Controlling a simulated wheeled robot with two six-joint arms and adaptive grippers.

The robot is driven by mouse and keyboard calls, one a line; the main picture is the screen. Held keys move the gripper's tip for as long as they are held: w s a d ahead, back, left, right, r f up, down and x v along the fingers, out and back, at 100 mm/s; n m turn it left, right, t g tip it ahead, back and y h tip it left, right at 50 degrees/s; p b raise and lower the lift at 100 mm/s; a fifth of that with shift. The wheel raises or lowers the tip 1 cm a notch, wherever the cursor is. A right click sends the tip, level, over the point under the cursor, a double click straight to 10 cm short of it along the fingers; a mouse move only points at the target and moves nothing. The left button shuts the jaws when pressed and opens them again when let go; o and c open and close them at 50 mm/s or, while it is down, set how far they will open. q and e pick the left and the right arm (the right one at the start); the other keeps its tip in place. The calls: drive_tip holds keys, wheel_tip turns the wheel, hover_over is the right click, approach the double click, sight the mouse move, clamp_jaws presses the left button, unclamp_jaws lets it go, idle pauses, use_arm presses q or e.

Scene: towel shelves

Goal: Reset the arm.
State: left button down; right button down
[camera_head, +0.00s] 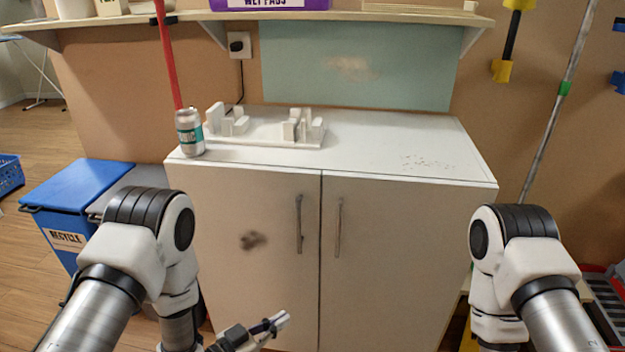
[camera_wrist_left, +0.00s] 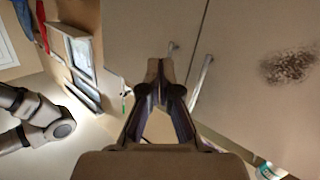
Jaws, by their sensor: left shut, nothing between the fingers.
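My left gripper (camera_head: 280,318) is low in front of the cabinet in the head view, at the bottom middle. It is shut and holds nothing. In the left wrist view its fingers (camera_wrist_left: 158,68) meet in front of the cabinet doors and handles. My left arm (camera_head: 150,225) comes in from the left and bends downward. My right arm (camera_head: 515,245) stands at the right, bent downward; its gripper is out of sight.
A white cabinet (camera_head: 400,255) with two doors fills the middle. On its top stand a can (camera_head: 190,133) at the left edge and a white rack (camera_head: 270,138). A blue recycling bin (camera_head: 75,205) is at the left. A shelf (camera_head: 330,14) runs above.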

use_arm(q)
drive_tip(key=s+a+f+n+g+y, duration=0.2)
drive_tip(key=s+a+f+n+y, duration=0.2)
drive_tip(key=s+a+f+y, duration=0.4)
drive_tip(key=s+a+f+n+g+y, duration=0.2)
drive_tip(key=s+a+f+g, duration=0.25)
drive_tip(key=s, duration=0.45)
drive_tip(key=s+a+f+n+g+y, duration=0.25)
drive_tip(key=s+a+g, duration=0.25)
drive_tip(key=s, duration=0.4)
wheel_tip(320, 180, up, 18)
drive_tip(key=p, duration=1.8)
drive_tip(key=shift+f+h, duration=0.2)
drive_tip(key=shift+h, duration=0.15)
